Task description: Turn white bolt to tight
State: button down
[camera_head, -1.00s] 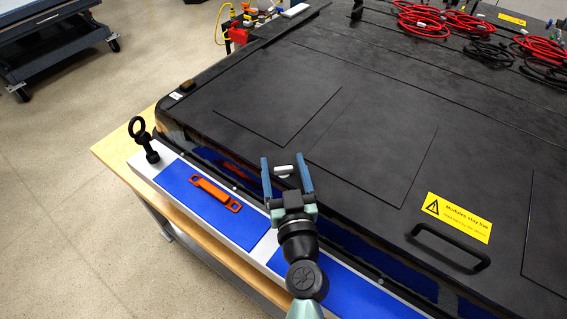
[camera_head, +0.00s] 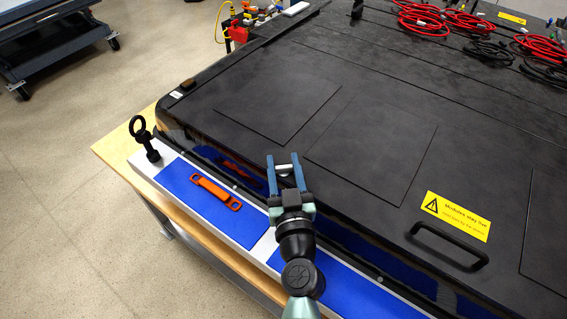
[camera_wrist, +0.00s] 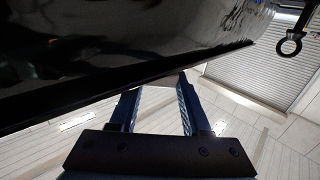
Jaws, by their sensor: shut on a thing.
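The white bolt (camera_head: 283,168) shows in the head view as a small pale piece between my fingers, at the near edge of the black pack cover (camera_head: 300,75). My gripper (camera_head: 283,157) is shut on it, with one blue finger on each side. My fingers hide part of the bolt, and its turn and seating cannot be told.
A black handle (camera_head: 450,247) and a yellow warning label (camera_head: 456,217) are on the cover at right. An orange handle (camera_head: 215,192) lies on a blue panel at left, near a black eye bolt (camera_head: 144,138). Red cables (camera_head: 455,24) lie at the back.

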jog(key=m+h+p, duration=0.1)
jog(key=h+p, duration=0.1)
jog(key=p, duration=0.1)
jog(key=r+m+h+p, duration=0.1)
jog(key=p, duration=0.2)
jog(key=shift+h, duration=0.4)
jog(key=m+h+p, duration=0.1)
jog(key=h+p, duration=0.1)
jog(key=p, duration=0.2)
jog(key=shift+a+m, duration=0.15)
jog(key=shift+m, duration=0.25)
jog(key=m+h+p, duration=0.1)
jog(key=g+h+p, duration=0.1)
jog(key=shift+f+m+h, duration=0.3)
jog(key=shift+m+h, duration=0.1)
jog(key=shift+f+m+g+h, duration=0.2)
jog(key=shift+m+g+h, duration=0.3)
jog(key=shift+m+h, duration=0.5)
jog(key=shift+m+g+h+b, duration=0.4)
jog(key=shift+g+h+b, duration=0.1)
jog(key=shift+h, duration=0.5)
jog(key=shift+c, duration=1.8)
grip_release()
